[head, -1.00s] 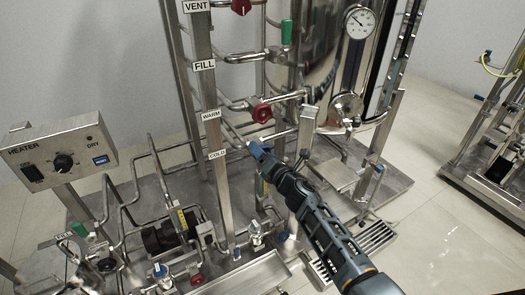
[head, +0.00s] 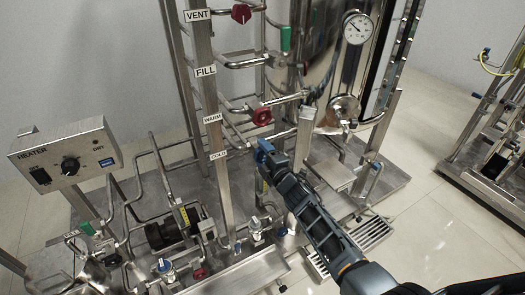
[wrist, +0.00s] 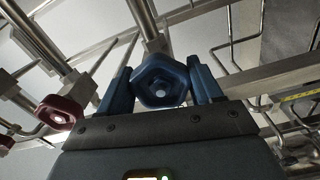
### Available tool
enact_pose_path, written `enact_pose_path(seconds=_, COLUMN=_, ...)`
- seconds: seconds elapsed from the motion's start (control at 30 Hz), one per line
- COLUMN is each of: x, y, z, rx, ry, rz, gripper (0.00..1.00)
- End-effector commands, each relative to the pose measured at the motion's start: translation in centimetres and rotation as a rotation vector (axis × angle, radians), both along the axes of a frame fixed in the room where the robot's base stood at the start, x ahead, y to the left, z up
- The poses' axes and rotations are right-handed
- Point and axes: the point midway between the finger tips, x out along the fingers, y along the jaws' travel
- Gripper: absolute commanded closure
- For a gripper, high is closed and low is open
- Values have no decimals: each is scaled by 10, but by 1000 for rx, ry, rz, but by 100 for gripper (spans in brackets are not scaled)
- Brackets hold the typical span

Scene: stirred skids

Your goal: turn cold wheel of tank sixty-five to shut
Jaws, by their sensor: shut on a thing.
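The blue cold wheel (wrist: 160,82) sits between the two blue fingers of my gripper (wrist: 163,88) in the wrist view, with a finger close on each side of it. Its metal stem runs up and away behind it. In the head view my gripper (head: 264,150) is to the right of the COLD label (head: 218,155), at the end of that pipe, and hides most of the wheel. My gripper is shut on the wheel. No tank number is readable.
A red wheel (head: 262,117) by the WARM label (head: 212,119) sits just above my gripper; a red wheel (wrist: 60,112) also shows left in the wrist view. A steel post (head: 304,138) stands close right. The heater box (head: 66,153) is at left.

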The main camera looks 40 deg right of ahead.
Motion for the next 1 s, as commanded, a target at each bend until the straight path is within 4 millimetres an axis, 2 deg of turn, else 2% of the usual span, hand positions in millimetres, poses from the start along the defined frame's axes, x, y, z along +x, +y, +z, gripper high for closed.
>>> enact_pose_path(seconds=1.0, x=-1, y=5, z=-2, rx=928, ry=-258, rz=4, gripper=66)
